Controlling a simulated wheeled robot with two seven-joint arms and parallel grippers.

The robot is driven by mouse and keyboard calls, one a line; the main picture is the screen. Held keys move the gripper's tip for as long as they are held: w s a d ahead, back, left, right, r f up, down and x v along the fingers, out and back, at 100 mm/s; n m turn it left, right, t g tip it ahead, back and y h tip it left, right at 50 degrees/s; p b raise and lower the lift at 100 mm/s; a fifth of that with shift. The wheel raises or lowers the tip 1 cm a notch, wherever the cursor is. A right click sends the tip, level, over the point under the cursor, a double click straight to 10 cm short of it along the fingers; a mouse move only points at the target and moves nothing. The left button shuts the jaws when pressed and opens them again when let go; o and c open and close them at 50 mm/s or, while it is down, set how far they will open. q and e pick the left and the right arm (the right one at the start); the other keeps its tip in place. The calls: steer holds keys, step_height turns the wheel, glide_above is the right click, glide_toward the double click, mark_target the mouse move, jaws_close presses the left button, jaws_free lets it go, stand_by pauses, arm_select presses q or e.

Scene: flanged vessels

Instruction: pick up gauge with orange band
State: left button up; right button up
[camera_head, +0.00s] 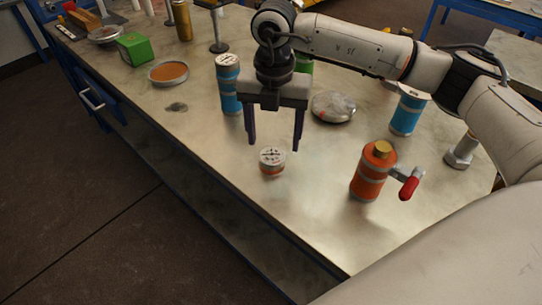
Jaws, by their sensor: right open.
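The gauge with the orange band (272,162) stands on the metal table, a short round piece with a pale marked top and an orange band around its side. My right gripper (273,146) is open, pointing down, with its two dark fingers apart just behind and above the gauge. Nothing shows between the fingers. My left gripper is not in view.
An orange canister (373,170) with a red-handled valve stands to the right. A blue cylinder (228,84) is close left of the gripper, and a round metal disc (333,107) lies right of it. The table (215,165) is bare left of the gauge.

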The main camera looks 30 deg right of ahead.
mark_target(272, 154)
steer(key=shift+s+a+f, duration=0.1)
steer(key=shift+a+f, duration=0.1)
steer(key=shift+f, duration=1.15)
steer(key=shift+s+a+f, duration=0.1)
steer(key=shift+a+f, duration=0.05)
steer(key=shift+f, duration=1.2)
steer(key=c, duration=1.1)
steer(key=shift+r, duration=0.1)
